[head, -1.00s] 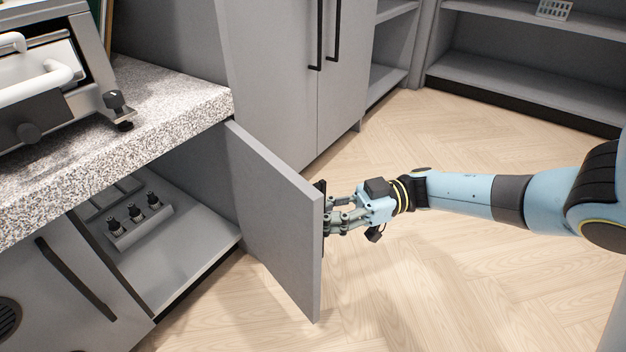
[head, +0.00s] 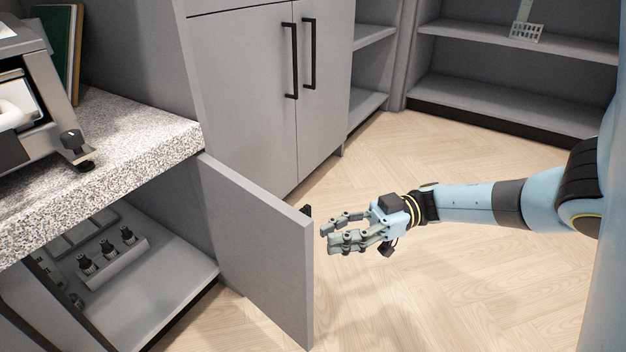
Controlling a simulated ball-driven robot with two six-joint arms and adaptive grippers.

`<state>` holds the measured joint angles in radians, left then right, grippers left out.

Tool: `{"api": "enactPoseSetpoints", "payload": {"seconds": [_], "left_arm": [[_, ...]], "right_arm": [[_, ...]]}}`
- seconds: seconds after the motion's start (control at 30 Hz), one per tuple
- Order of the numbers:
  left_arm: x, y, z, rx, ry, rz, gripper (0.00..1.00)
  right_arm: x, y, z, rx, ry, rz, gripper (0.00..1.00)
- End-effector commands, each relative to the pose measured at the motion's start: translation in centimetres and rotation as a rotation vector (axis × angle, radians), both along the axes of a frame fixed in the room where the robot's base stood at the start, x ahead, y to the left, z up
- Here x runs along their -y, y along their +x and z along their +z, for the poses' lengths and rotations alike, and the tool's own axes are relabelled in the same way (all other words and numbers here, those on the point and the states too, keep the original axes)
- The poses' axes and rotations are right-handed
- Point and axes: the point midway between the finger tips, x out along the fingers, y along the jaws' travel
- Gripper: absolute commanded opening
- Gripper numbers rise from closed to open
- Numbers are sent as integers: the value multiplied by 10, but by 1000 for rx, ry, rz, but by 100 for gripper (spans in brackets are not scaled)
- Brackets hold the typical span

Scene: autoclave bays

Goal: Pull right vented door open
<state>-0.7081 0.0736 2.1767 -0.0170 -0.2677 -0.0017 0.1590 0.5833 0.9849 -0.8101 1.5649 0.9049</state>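The right vented door (head: 258,252) is a grey panel under the speckled counter. It stands swung wide open, with its inner face toward me and the cabinet interior showing. Its outer face and vent are hidden. Only a small black piece of its handle (head: 307,211) shows past the free edge. My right gripper (head: 328,240) is just right of that edge, apart from the handle. Its fingers are spread, with nothing between them. My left gripper is not in view.
The cabinet shelf (head: 165,300) holds a rack of small dark bottles (head: 108,252). The speckled counter (head: 130,140) carries a metal appliance (head: 30,90). A tall grey cabinet (head: 245,90) stands behind the door. Wood floor (head: 440,290) is clear on the right.

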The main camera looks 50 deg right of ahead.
Motion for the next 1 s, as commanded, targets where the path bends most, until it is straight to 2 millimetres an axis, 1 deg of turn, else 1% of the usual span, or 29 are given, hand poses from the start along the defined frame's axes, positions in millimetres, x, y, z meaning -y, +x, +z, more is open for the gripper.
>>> {"api": "enactPoseSetpoints", "payload": {"seconds": [0.03, 0.2, 0.33, 0.5, 1.0], "left_arm": [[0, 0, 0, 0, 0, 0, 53], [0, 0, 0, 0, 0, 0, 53], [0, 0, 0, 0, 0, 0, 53], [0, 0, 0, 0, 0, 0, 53], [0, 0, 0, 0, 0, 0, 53]], "right_arm": [[11, -4, 0, -2, -2, -2, 18], [41, -17, 0, -2, -1, -3, 18], [53, -23, -1, 0, 0, -1, 18], [58, -25, 0, -1, 1, 0, 18], [58, -25, 0, -1, 1, -1, 18]]}}
